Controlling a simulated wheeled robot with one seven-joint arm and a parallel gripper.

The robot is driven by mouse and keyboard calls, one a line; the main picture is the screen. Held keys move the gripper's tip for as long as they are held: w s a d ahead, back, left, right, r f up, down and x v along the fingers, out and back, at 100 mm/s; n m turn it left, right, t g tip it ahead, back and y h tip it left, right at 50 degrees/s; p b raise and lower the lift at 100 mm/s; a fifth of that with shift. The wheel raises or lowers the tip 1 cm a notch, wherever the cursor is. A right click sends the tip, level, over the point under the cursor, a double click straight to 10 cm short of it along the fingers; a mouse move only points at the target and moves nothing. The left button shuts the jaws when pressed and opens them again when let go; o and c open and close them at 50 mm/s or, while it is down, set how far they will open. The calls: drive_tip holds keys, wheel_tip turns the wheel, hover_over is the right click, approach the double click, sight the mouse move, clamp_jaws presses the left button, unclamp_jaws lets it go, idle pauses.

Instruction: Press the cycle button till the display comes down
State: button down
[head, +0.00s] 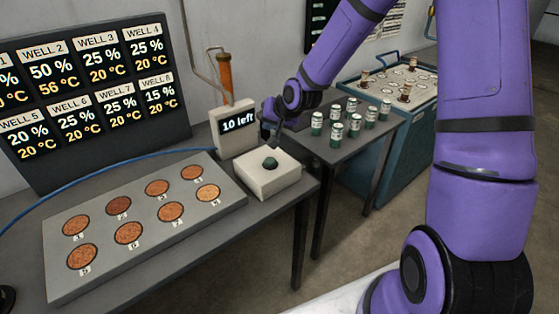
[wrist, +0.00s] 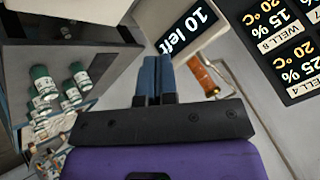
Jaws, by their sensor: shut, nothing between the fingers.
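The cycle button (head: 270,163) is a dark green knob on a white box (head: 268,180) at the table's right end. A small display (head: 237,121) behind it reads "10 left"; it also shows in the wrist view (wrist: 188,30). My gripper (head: 276,142) is shut and empty, just above and behind the button in the head view, seemingly apart from it. In the wrist view its blue fingers (wrist: 154,75) are together, and the button is not visible there. A large display board (head: 90,90) lists wells with percentages and temperatures; WELL 2 reads 50 % and 56 °C.
A grey plate (head: 150,228) with several round copper-coloured wells lies left of the box. A blue cable (head: 110,170) crosses behind it. Several green-and-white canisters (head: 337,130) stand on the table to the right, before a blue cabinet (head: 372,145). An orange-handled lever (head: 225,75) stands behind the small display.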

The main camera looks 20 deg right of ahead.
sight(272, 160)
drive_tip(key=shift+w+d+f+m, duration=0.2)
drive_tip(key=shift+d+f, duration=0.05)
drive_tip(key=shift+f, duration=0.2)
drive_tip(key=shift+w+d+f+m, duration=0.2)
drive_tip(key=shift+f, duration=0.2)
drive_tip(key=shift+f, duration=4.4)
drive_tip(key=shift+f, duration=0.15)
drive_tip(key=shift+f, duration=0.3)
drive_tip(key=shift+f, duration=0.55)
drive_tip(key=shift+r, duration=1.05)
